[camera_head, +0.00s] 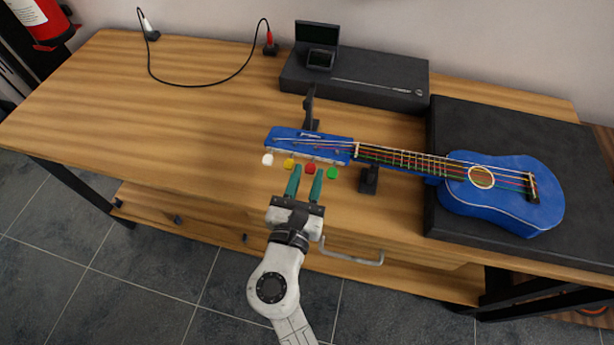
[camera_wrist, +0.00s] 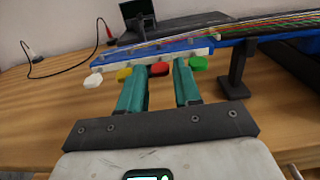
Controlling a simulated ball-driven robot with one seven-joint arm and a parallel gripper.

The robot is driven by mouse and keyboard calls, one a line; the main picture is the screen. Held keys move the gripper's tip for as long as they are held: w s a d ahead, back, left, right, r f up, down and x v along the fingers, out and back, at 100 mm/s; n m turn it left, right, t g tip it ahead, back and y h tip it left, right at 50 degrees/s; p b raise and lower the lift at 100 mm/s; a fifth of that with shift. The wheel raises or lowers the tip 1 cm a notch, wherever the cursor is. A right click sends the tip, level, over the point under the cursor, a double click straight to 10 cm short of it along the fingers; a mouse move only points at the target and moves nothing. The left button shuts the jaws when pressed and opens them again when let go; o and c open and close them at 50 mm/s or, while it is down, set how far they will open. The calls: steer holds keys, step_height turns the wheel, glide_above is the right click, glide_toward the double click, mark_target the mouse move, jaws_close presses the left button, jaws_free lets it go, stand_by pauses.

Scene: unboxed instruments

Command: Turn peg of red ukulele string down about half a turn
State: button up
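A blue ukulele (camera_head: 500,208) lies on its back, its body on a black case and its blue headstock (camera_head: 318,146) pointing left. Four tuning pegs stick out from the headstock's near side: white (camera_head: 268,159), yellow (camera_head: 289,164), red (camera_head: 309,168) and green (camera_head: 332,172). My gripper (camera_head: 304,182) is open just in front of the pegs. In the wrist view, its teal fingers (camera_wrist: 159,88) stand apart on either side of the red peg (camera_wrist: 160,70), which shows between and beyond their tips. Whether a fingertip touches a peg cannot be told.
A dark stand (camera_head: 369,180) props the neck, and another dark upright (camera_head: 309,105) stands behind the headstock. A black box (camera_head: 360,82) sits at the back. A cable (camera_head: 205,85) loops at the back left. The wooden table (camera_head: 130,125) is clear at left.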

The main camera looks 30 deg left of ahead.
steer(key=shift+w, duration=0.1)
jaws_close()
steer(key=shift+m+b, duration=0.35)
steer(key=shift+m, duration=0.15)
